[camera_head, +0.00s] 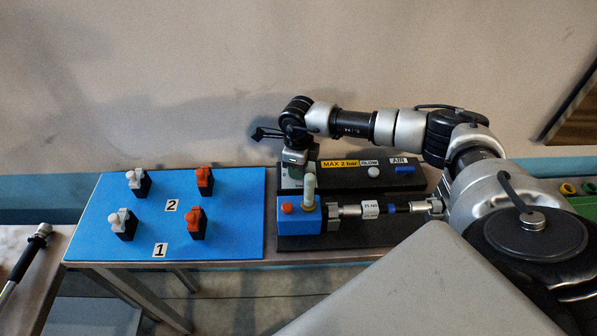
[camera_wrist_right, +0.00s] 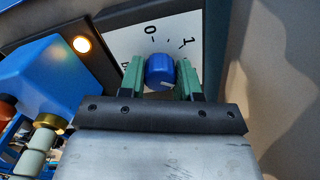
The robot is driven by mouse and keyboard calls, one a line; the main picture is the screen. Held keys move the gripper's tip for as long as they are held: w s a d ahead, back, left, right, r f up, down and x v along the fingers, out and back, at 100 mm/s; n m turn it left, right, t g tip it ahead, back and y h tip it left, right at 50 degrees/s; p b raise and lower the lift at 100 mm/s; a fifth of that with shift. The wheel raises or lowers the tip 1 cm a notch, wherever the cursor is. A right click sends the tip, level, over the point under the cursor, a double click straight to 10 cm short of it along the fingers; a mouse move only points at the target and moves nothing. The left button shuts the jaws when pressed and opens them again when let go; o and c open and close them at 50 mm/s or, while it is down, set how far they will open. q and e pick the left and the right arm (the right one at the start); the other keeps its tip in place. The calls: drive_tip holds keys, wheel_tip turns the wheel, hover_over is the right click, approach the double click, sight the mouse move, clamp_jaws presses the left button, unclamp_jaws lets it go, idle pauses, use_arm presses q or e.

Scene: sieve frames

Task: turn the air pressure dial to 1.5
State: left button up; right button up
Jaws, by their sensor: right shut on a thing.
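The air pressure dial (camera_wrist_right: 160,70) is a blue round knob on a white scale plate (camera_wrist_right: 125,45) in the right wrist view. The figures 0 and 1 show on the plate; the other marks are partly hidden. A pale line on the knob points towards my gripper's base. My right gripper (camera_wrist_right: 158,64) has its two green fingers on either side of the knob and is shut on it. In the head view my right gripper (camera_head: 296,164) is over the left end of the black panel (camera_head: 345,185), and it hides the dial. My left gripper is not in view.
A blue block (camera_head: 300,230) with an orange button and a pale upright cylinder stands just in front of the dial. A lit lamp (camera_wrist_right: 81,44) is beside the scale plate. A blue board (camera_head: 230,235) with grey and orange pieces lies left. The wall is close behind.

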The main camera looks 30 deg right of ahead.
drive_tip(key=n+b, duration=0.2)
drive_tip(key=n, duration=0.1)
drive_tip(key=shift+w+b, duration=0.1)
drive_tip(key=shift+b, duration=0.3)
drive_tip(key=shift+r+n+b, duration=0.1)
drive_tip(key=shift+n+b, duration=0.95)
drive_tip(key=shift+n, duration=0.65)
drive_tip(key=shift+r, duration=0.1)
drive_tip(key=o, duration=0.9)
drive_tip(key=shift+o, duration=0.2)
wheel_tip(320, 180, up, 11)
drive_tip(key=b, duration=0.2)
drive_tip(key=shift+f, duration=0.25)
